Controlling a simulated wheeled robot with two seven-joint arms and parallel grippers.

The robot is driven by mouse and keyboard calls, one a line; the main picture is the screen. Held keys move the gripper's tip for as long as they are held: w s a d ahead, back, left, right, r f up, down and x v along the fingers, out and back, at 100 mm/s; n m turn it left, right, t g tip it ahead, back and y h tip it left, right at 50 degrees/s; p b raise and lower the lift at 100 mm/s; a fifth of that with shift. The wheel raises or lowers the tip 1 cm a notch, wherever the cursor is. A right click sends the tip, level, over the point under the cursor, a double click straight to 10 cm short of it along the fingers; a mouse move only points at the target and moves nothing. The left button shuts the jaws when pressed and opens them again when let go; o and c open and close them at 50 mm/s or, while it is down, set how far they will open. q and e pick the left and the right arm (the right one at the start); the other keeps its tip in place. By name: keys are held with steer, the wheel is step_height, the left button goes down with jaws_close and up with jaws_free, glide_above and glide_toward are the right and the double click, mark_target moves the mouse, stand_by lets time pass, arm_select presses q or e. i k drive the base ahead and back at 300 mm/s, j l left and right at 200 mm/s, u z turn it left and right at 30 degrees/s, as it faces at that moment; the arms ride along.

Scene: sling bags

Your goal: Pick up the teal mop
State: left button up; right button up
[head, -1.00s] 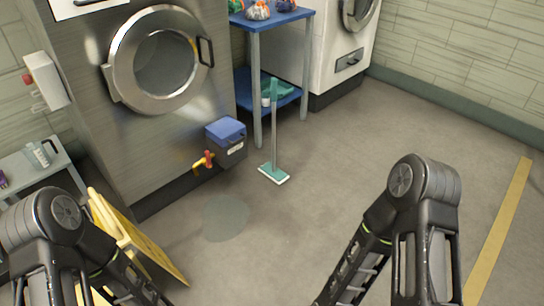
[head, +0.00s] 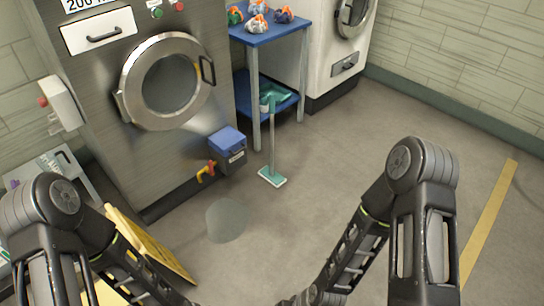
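The teal mop (head: 272,178) stands upright on the floor in front of the blue shelf table. It has a teal, white-edged flat head, a thin grey pole and a teal top. Both of my arms show at the bottom of the head view, well short of the mop. Neither set of gripper fingers can be made out: the left gripper is out of frame or hidden, and so is the right.
A blue table (head: 266,36) with a lower shelf holds several colourful bundles. A steel washer (head: 168,82) stands left, with a blue-lidded box (head: 228,148) at its base. A round wet-looking patch (head: 228,220) and a yellow floor sign (head: 150,247) are nearer. Floor at right is open.

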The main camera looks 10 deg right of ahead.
mark_target(269, 173)
steer(key=i+l+z, duration=0.2)
steer(key=i, duration=0.25)
steer(key=i+z, duration=0.45)
steer(key=i+j+z, duration=0.4)
steer(key=i, duration=0.2)
steer(key=i+j+z, duration=0.3)
steer(key=i+z, duration=0.15)
steer(key=i+j+z, duration=0.15)
steer(key=j, duration=0.35)
steer(key=j+z, duration=0.15)
steer(key=j, duration=0.4)
